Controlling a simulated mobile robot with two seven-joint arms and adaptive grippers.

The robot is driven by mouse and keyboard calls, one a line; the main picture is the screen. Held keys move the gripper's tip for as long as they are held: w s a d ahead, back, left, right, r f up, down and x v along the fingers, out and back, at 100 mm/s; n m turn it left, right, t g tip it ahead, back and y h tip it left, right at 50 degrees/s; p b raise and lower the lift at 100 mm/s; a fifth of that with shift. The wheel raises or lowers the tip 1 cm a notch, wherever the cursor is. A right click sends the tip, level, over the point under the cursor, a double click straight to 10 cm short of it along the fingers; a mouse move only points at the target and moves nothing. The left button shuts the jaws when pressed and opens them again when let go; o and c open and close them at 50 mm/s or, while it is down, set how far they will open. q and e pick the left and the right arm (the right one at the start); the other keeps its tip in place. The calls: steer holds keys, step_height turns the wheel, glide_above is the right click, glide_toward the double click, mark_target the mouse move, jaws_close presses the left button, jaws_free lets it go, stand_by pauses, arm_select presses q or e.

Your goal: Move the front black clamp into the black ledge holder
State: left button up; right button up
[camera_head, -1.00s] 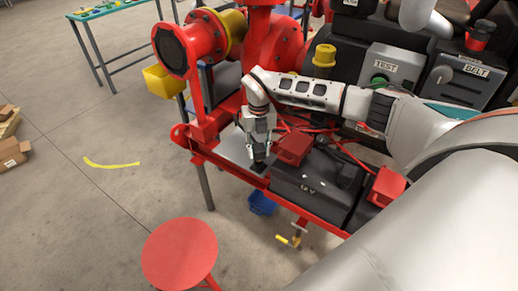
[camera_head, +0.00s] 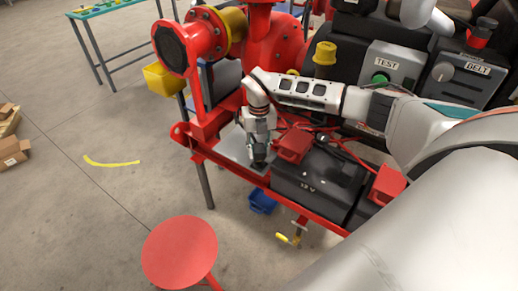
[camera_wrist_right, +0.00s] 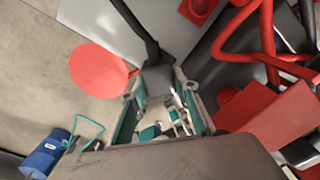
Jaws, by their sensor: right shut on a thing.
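My right gripper (camera_head: 258,160) points down over the grey plate (camera_head: 236,146) at the front of the red skid. The right wrist view shows its fingers (camera_wrist_right: 162,92) closed around a dark piece. I take this piece to be the black clamp (camera_wrist_right: 150,48); a long black bar runs from it toward the top of that view. In the head view the clamp is mostly hidden by the gripper. I cannot make out the black ledge holder for certain in either view. My left gripper is not in view.
A black battery (camera_head: 316,182) with red terminal covers (camera_head: 293,144) stands just right of my right gripper. Red pipework (camera_head: 278,42) rises behind. A red round stool (camera_head: 180,252) and a blue bin (camera_head: 262,201) are below on the floor.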

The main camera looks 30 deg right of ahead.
steer(key=shift+f+b, duration=0.4)
steer(key=shift+f, duration=0.85)
steer(key=o, duration=1.4)
steer(key=shift+r, duration=0.15)
step_height(320, 180, up, 12)
steer(key=shift+f, duration=0.1)
